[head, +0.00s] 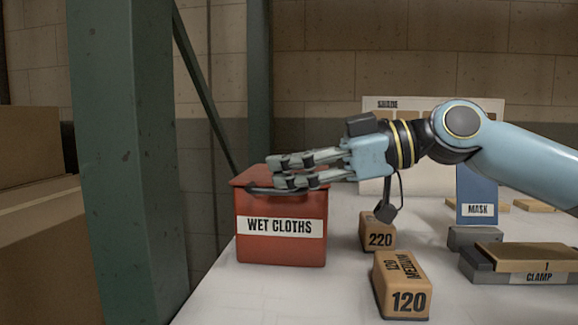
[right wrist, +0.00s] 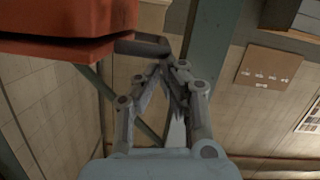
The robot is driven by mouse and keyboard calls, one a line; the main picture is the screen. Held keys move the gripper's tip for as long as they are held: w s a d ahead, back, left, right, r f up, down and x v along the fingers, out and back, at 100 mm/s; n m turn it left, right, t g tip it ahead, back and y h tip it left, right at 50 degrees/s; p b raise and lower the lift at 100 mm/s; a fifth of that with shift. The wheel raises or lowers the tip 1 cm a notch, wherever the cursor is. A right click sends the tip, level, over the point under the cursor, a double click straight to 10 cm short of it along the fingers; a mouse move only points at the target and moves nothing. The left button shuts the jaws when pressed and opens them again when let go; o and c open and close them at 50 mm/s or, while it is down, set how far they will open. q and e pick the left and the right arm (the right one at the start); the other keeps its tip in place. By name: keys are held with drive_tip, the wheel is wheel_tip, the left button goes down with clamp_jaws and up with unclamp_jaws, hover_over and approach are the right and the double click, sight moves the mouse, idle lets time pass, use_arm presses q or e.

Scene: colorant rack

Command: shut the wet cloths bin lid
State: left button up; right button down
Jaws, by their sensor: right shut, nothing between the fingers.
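The red wet cloths bin (head: 280,250) stands at the left end of the white table, its white label facing me. Its red lid (head: 252,174) lies about level on top; my fingers hide part of it, so I cannot tell whether a small gap is left. A dark handle (head: 262,190) sticks out at the lid's front edge. My right gripper (head: 277,172) reaches in from the right, shut and empty, across the lid's front. In the right wrist view, the fingertips (right wrist: 168,66) are close by the dark handle (right wrist: 142,46); contact is unclear. My left gripper is not in view.
Sanding blocks marked 220 (head: 378,232) and 120 (head: 402,285) stand right of the bin. A clamp box (head: 530,277) and a blue mask packet (head: 477,192) are farther right. A green post (head: 125,160) rises left of the table.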

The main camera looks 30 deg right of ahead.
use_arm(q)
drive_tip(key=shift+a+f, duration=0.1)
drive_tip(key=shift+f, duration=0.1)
use_arm(e)
drive_tip(key=shift+f, duration=0.2)
wheel_tip(320, 180, up, 5)
drive_tip(key=p, duration=0.4)
use_arm(q)
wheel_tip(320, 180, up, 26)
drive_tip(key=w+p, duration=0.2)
drive_tip(key=p, duration=1.9)
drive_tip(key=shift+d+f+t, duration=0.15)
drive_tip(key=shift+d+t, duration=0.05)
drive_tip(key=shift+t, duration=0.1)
use_arm(e)
drive_tip(key=f+v, duration=0.1)
drive_tip(key=v, duration=0.9)
drive_tip(key=shift+s+a, duration=0.15)
drive_tip(key=shift+s, duration=0.15)
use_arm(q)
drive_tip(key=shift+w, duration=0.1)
use_arm(e)
drive_tip(key=shift+f, duration=0.1)
